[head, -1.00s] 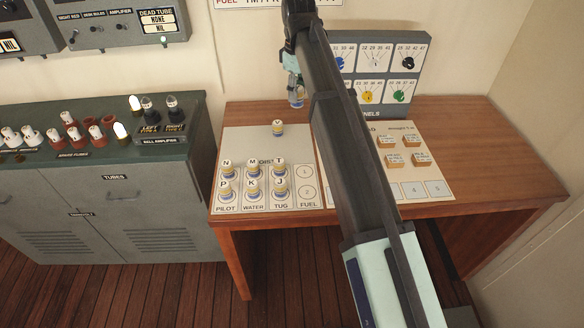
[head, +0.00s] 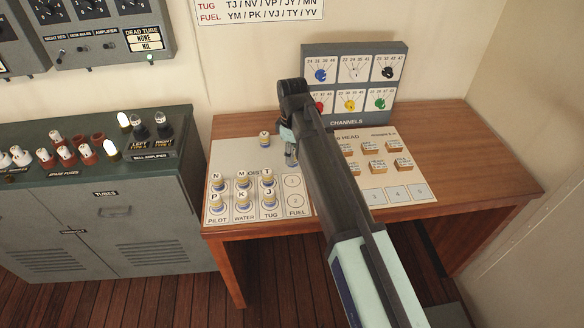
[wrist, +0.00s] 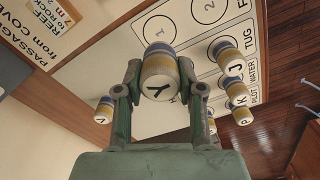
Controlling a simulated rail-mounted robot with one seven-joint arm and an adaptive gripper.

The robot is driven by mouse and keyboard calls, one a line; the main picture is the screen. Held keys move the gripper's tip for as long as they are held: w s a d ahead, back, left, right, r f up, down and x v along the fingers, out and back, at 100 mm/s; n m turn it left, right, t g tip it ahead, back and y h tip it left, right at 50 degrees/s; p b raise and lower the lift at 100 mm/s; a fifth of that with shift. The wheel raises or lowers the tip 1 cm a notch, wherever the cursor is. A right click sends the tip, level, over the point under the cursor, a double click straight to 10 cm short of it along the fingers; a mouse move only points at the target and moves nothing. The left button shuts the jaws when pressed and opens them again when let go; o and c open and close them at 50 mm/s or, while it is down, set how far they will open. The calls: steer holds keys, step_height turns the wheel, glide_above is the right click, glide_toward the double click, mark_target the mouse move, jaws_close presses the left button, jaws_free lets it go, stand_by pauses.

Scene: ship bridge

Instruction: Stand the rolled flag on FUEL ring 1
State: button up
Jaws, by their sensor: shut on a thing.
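My gripper (wrist: 160,68) is shut on a rolled flag marked Y (wrist: 158,88), a small cylinder with blue and yellow bands and a white lettered end. In the head view my gripper (head: 290,157) is just behind FUEL ring 1 (head: 293,181), which looks empty. In the wrist view, ring 1 (wrist: 160,30) lies just beyond the held flag's far end. I cannot tell whether the flag touches the board. FUEL ring 2 (head: 296,200) is also empty. The held flag is mostly hidden by my gripper in the head view.
Flags stand in the PILOT, WATER and TUG columns, with J (head: 269,197) and T (head: 267,178) nearest the FUEL rings. Another flag (head: 264,139), marked V in the wrist view (wrist: 103,108), stands at the board's back. A card with wooden blocks (head: 376,167) lies to the right.

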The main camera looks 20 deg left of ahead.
steer(key=shift+f+p, duration=0.8)
steer(key=shift+f, duration=3.1)
steer(key=shift+f, duration=0.1)
steer(key=o, duration=1)
step_height(320, 180, up, 12)
steer(key=b, duration=0.3)
